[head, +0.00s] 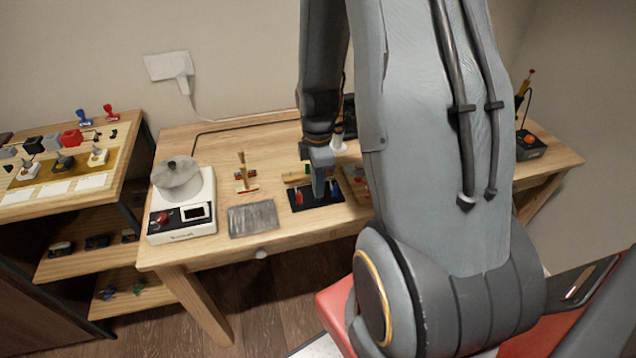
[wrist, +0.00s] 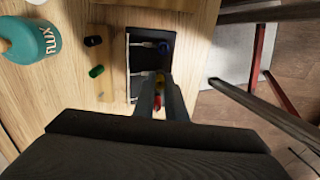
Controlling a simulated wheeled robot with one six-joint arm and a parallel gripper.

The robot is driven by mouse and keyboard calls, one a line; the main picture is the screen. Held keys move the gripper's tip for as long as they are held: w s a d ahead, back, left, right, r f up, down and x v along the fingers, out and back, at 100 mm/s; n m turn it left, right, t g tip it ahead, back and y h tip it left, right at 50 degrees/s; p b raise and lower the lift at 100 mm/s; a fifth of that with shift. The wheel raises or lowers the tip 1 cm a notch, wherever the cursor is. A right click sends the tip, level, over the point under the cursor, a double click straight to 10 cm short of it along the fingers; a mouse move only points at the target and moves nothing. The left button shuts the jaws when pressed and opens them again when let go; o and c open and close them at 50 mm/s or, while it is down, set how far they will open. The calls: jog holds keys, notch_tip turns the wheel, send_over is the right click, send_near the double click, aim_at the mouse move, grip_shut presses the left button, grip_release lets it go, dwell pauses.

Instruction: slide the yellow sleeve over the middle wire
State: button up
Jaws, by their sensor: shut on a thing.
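My gripper (wrist: 160,88) is shut on the yellow sleeve (wrist: 159,78), of which only a small bit shows between the fingers. It is over the black mat (wrist: 137,86), between a blue piece (wrist: 165,47) and a red piece (wrist: 157,100). Pale wires (wrist: 142,44) lie on the mat. The middle wire is mostly hidden by the fingers, so I cannot tell whether the sleeve is around it. In the head view my gripper (head: 319,188) points down over the mat (head: 312,204), between the red piece (head: 298,196) and the blue piece (head: 334,187).
A wooden block (wrist: 105,57) beside the mat holds a black sleeve (wrist: 93,41) and a green sleeve (wrist: 96,71). A teal bottle (wrist: 32,42) stands beyond it. A grey pad (head: 252,218) and a white device (head: 185,212) are left of the mat.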

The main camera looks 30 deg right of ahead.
jog(key=shift+f, duration=0.55)
dwell(0.4)
jog(key=o, duration=1.2)
jog(key=shift+c, duration=0.2)
jog(key=shift+r, duration=0.15)
jog(key=shift+r+p, duration=3.8)
jog(key=shift+r, duration=0.6)
jog(key=s+a+r+m+t+b, duration=0.1)
jog(key=s+a+r+m+b, duration=0.4)
jog(key=a+m, duration=0.8)
notch_tip(320, 180, up, 3)
jog(key=s+m, duration=0.1)
jog(key=s, duration=0.1)
jog(key=shift+s+r, duration=0.2)
jog(key=shift+s, duration=0.1)
